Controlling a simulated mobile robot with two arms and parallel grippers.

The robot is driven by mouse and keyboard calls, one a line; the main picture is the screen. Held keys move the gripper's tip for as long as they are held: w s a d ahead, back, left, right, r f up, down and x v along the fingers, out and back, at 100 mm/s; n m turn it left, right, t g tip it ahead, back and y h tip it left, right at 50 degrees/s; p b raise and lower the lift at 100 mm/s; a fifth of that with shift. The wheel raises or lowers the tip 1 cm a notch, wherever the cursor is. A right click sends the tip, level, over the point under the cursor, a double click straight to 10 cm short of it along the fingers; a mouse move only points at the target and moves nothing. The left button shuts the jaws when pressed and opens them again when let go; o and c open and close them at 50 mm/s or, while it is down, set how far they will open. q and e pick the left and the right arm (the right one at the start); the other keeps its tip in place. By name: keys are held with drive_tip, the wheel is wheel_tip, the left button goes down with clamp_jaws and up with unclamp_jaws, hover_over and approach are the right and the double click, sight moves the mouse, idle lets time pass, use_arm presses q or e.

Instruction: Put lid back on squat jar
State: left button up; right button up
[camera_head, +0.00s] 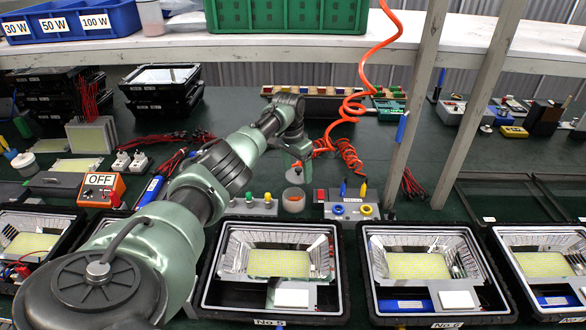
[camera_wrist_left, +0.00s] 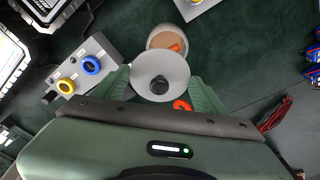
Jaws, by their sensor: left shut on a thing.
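The lid (camera_wrist_left: 150,67) is a grey disc with a black knob, seen from above in the left wrist view. My left gripper (camera_wrist_left: 161,84) is shut on it, with a green finger at each side. The squat jar (camera_head: 293,203) stands on the dark green bench in the head view, just in front of my left gripper (camera_head: 298,160). In the wrist view the open jar (camera_wrist_left: 166,38) shows brownish contents with an orange piece, and the lid overlaps part of it in the picture. I cannot tell the height gap between lid and jar. My right gripper is out of view.
A grey block with blue and yellow rings (camera_head: 352,210) stands right of the jar. A grey block with coloured knobs (camera_head: 250,205) stands left. A red coiled hose (camera_head: 347,150) hangs close by. Floodlight housings (camera_head: 275,312) line the front.

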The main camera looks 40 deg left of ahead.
sight(292, 177)
use_arm(q)
drive_tip(key=shift+s+a+f, duration=0.4)
drive_tip(key=shift+a+f, duration=0.15)
drive_tip(key=shift+f+b, duration=0.7)
wheel_tip(292, 177, down, 3)
drive_tip(key=b, duration=0.3)
drive_tip(key=shift+f, duration=0.15)
drive_tip(key=shift+f+b, duration=0.6)
drive_tip(key=shift+f, duration=0.2)
drive_tip(key=shift+s+p, duration=0.1)
drive_tip(key=shift+p, duration=0.3)
drive_tip(key=shift+f, duration=0.2)
